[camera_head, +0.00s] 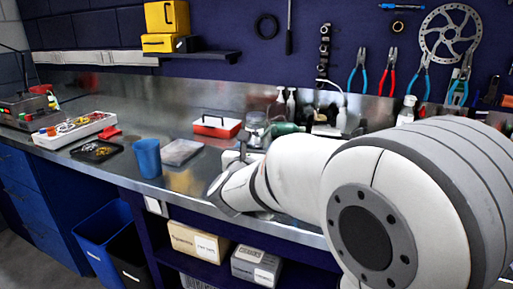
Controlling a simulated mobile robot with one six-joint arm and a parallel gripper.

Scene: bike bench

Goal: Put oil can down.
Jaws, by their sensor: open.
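My arm reaches in from the right across the bench's front edge, and its far end is bent near the middle of the picture. My gripper is not visible; the arm's own links hide that area. I cannot make out an oil can for sure. A green rounded object (285,129) lies on the metal bench (187,178) behind my arm, partly hidden and too small to identify.
Bottles and hanging tools line the back. Bins (103,238) stand below.

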